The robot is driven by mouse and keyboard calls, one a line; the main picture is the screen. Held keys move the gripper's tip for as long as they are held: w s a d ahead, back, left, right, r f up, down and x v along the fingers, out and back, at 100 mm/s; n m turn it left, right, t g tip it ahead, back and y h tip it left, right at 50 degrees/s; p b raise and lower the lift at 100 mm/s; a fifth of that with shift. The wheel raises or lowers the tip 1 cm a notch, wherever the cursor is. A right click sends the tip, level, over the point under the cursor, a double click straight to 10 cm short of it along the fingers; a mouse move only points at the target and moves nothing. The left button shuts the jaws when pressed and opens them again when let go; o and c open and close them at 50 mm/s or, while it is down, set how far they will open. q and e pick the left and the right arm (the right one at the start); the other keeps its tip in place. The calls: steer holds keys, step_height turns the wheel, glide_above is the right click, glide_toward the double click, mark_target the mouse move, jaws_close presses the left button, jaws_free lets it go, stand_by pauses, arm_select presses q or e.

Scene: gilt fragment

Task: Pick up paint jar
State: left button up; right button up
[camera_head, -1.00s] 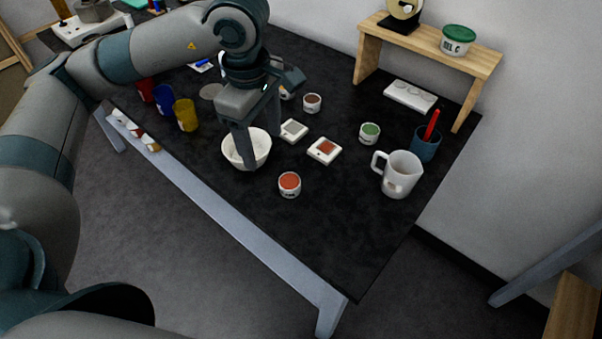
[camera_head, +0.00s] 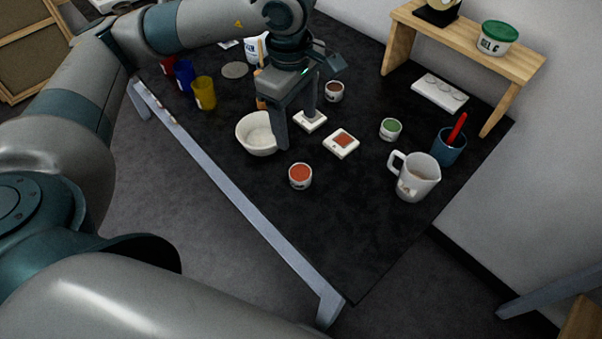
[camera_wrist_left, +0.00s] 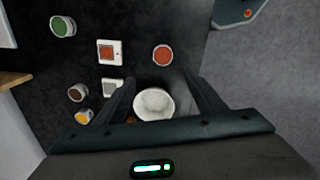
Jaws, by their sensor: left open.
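My left gripper (camera_head: 296,132) is open and empty, pointing down beside the white bowl (camera_head: 252,143). One finger shows just right of the bowl and the other near a white tile. In the left wrist view the bowl (camera_wrist_left: 154,104) appears between the fingers. Several small paint jars stand on the black table: an orange-red one (camera_head: 300,176) in front of the gripper, a green one (camera_head: 391,129) to the right, and a brown one (camera_head: 334,91) behind. The orange-red jar (camera_wrist_left: 162,55) lies ahead of the fingers in the left wrist view. My right gripper is not in view.
Two white tiles, one with a red-brown patch (camera_head: 341,143), lie near the gripper. A white jug (camera_head: 414,177) and a blue cup (camera_head: 449,146) stand at the right. Colored cups (camera_head: 204,93) stand left. The front of the black table (camera_head: 350,245) is clear.

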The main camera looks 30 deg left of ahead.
arm_select(q)
steer(key=p, duration=0.4)
glide_above(299, 172)
step_height(299, 172, down, 10)
steer(key=shift+w+a+r, duration=0.15)
steer(key=shift+r, duration=0.1)
steer(key=shift+f, duration=0.65)
steer(key=shift+s+f+p, duration=0.2)
steer(key=shift+f+p, duration=0.7)
steer(key=shift+p, duration=0.05)
steer(key=shift+d+f+p, duration=0.2)
steer(key=shift+f+p, duration=0.3)
steer(key=shift+f, duration=0.55)
steer(key=shift+w+f, duration=0.1)
steer(key=shift+f, duration=0.55)
